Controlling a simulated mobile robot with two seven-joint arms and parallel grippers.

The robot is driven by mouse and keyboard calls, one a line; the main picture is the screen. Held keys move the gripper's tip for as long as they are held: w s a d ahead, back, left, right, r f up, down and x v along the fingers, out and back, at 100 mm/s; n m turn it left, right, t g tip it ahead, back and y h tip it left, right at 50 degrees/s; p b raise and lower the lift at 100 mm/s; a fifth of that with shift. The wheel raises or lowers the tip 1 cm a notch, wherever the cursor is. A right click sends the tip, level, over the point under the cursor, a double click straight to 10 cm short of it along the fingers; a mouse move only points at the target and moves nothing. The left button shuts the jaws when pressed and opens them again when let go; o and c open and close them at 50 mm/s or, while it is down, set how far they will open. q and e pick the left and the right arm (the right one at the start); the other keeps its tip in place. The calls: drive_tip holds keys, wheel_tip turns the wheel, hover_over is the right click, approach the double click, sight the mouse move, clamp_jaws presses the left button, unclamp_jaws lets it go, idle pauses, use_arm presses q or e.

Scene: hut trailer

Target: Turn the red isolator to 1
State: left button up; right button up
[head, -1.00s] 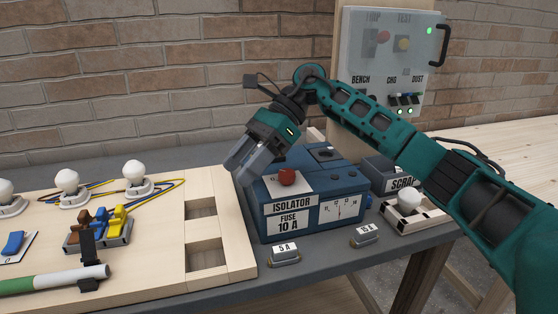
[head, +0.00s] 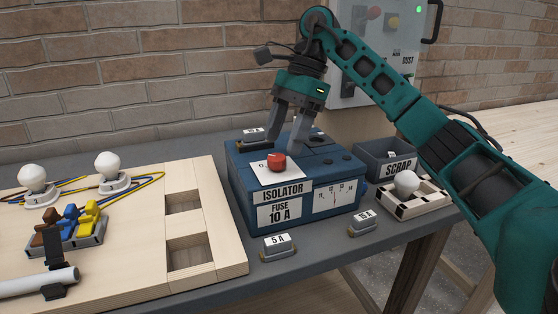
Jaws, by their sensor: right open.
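The blue isolator box (head: 249,208) stands on the grey bench, labelled ISOLATOR, FUSE 10 A, with a dial on its front. The red isolator knob (head: 276,162) sits on a white plate (head: 262,176) on its top. A "0" shows on the plate left of the knob; I cannot make out a 1. My right gripper (head: 283,146) is open and points down over the box top, its fingers apart, just behind the knob from this view. I cannot tell whether a finger touches anything. My left gripper is not in view.
A SCRAP bin (head: 376,156) and a bulb holder (head: 405,190) stand right. A wooden board (head: 130,265) with bulbs lies left.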

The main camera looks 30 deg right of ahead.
sight(277, 156)
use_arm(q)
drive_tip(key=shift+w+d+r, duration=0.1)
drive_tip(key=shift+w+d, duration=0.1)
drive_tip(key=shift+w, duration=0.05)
use_arm(e)
drive_tip(key=shift+x, duration=1.75)
drive_tip(key=c, duration=1)
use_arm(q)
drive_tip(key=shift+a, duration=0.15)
use_arm(e)
drive_tip(key=shift+c, duration=0.2)
